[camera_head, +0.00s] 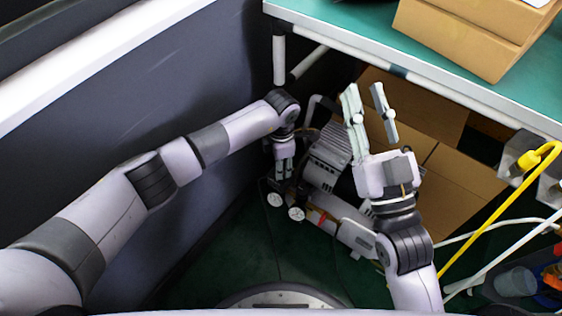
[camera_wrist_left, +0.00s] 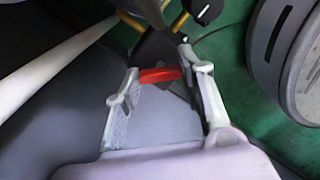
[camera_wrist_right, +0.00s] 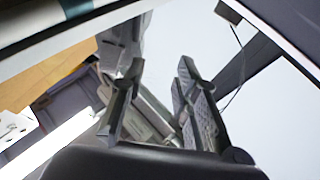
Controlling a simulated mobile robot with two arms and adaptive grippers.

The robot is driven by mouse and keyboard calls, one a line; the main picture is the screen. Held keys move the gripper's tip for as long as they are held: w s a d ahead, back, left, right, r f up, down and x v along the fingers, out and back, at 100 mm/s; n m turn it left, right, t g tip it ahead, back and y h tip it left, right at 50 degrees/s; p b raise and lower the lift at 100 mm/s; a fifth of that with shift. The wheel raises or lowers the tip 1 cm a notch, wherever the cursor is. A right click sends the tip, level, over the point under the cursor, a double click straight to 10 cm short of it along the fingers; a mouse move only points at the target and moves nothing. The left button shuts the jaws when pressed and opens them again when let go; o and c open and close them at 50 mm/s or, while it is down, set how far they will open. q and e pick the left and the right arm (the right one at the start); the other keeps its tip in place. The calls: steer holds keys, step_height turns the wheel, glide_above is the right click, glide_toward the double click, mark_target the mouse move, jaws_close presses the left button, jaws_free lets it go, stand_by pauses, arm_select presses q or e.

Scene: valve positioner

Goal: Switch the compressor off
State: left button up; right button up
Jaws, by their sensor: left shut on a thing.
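The compressor (camera_head: 328,160) stands on the green floor under the bench, with a grey ribbed motor and two white round gauges (camera_head: 296,213) at its front. My left gripper (camera_head: 283,172) points down at the compressor's left end, beside the gauges. In the left wrist view a red switch (camera_wrist_left: 160,75) on a dark housing (camera_wrist_left: 157,48) lies between the fingers of my left gripper (camera_wrist_left: 159,66), which is shut on it. My right gripper (camera_head: 367,103) is open and empty above the compressor and hides part of it. Its spread fingers also show in the right wrist view (camera_wrist_right: 160,68).
A teal bench top (camera_head: 450,75) with cardboard boxes (camera_head: 465,35) overhangs the compressor. More cardboard (camera_head: 455,190) lies behind it. A dark wall panel (camera_head: 170,90) stands close on the left. A yellow hose (camera_head: 490,225) runs on the right. The floor in front is clear.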

arm_select(q)
steer(key=n+p, duration=0.2)
steer(key=n, duration=0.5)
steer(key=shift+n+p, duration=0.35)
steer(key=shift+n, duration=0.15)
arm_select(e)
step_height(320, 180, down, 12)
steer(key=w+d+g+h, duration=0.1)
steer(key=g+h, duration=0.1)
steer(key=g, duration=0.5)
steer(key=shift+d+g+h, duration=0.25)
steer(key=shift+g+h, duration=0.05)
steer(key=shift+f, duration=0.1)
arm_select(q)
steer(key=o, duration=1.2)
steer(key=shift+c, duration=0.2)
step_height(320, 180, up, 12)
